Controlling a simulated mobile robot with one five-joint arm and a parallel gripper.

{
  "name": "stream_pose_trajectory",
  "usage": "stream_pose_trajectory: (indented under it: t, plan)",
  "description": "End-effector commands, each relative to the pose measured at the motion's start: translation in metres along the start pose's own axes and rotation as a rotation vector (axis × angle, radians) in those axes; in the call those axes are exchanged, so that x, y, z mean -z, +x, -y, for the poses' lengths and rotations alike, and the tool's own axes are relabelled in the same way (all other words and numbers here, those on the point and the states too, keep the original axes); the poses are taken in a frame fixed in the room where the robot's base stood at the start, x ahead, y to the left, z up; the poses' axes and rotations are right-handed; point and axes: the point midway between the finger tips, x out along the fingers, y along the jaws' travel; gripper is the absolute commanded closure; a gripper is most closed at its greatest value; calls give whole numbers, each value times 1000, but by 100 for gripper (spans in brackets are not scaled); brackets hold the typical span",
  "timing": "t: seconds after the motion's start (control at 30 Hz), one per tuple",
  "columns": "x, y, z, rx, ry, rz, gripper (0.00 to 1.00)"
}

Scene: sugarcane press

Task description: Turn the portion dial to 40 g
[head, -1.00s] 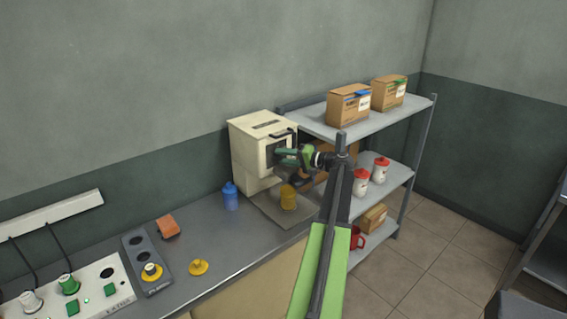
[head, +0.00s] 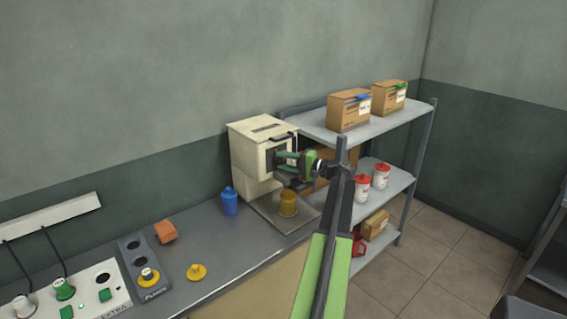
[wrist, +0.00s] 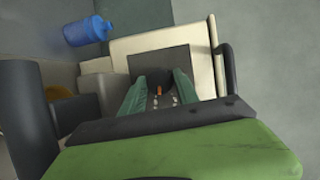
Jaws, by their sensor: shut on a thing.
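The cream press machine (head: 247,160) stands at the far end of the counter. Its front carries a dark panel (wrist: 180,63), with a dark dial (wrist: 155,76) that has an orange mark and small white marks below it. My gripper (head: 277,158) reaches the panel from the right. In the wrist view my green fingers (wrist: 157,84) are shut on the dial, one on each side. The numbers on the panel are too small to read, and the fingers hide part of the dial.
A yellow cup (head: 288,204) stands on the tray (head: 268,213) below the machine's front. A blue bottle (head: 230,202) stands left of it. An orange block (head: 165,232), a yellow plug (head: 196,272) and a socket board (head: 90,292) lie nearer. A shelf rack (head: 385,190) stands close on the right.

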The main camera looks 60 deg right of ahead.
Motion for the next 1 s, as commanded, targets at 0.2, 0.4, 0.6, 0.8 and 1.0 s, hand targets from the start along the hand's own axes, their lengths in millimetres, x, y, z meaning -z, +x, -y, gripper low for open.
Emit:
stream_pose_trajectory:
  t: [0.2, 0.4, 0.6, 0.8, 1.0]
  plan:
    - [1, 1, 2, 4, 0, -2, 44]
    - [1, 0, 1, 2, 0, -2, 41]
    - [1, -8, 1, 2, -1, -2, 41]
    - [1, -53, 1, 2, 0, -6, 41]
    - [1, -110, 1, 2, -1, -4, 41]
